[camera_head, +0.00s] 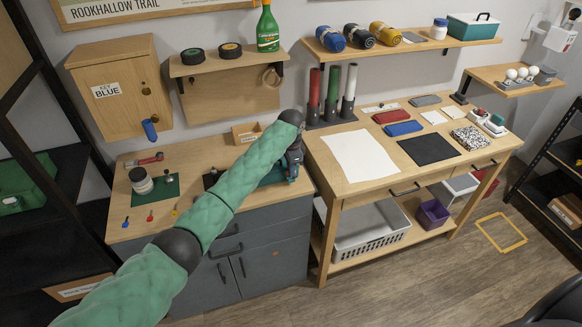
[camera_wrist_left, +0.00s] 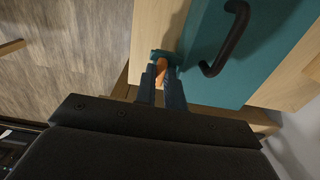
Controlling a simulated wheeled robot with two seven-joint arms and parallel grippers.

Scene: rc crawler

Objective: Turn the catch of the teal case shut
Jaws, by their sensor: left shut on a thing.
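The teal case (camera_head: 271,177) lies on the wooden top of the grey cabinet, largely hidden behind my left arm in the head view. In the left wrist view, the teal case (camera_wrist_left: 262,62) shows its flat face and a black handle. Its orange catch (camera_wrist_left: 161,66) sits at the case's edge, between my fingertips. My left gripper (camera_wrist_left: 161,80) is shut on the catch; in the head view the left gripper (camera_head: 293,164) reaches down at the case. The catch is mostly covered by the fingers, so its exact angle is unclear. My right gripper is not in view.
On the same cabinet top are a jar (camera_head: 141,181) on a green mat, a red-handled tool (camera_head: 144,160) and small coloured keys. A wooden key box (camera_head: 122,88) hangs above. To the right stands a workbench (camera_head: 374,190) with mats and blocks. A black shelf is at left.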

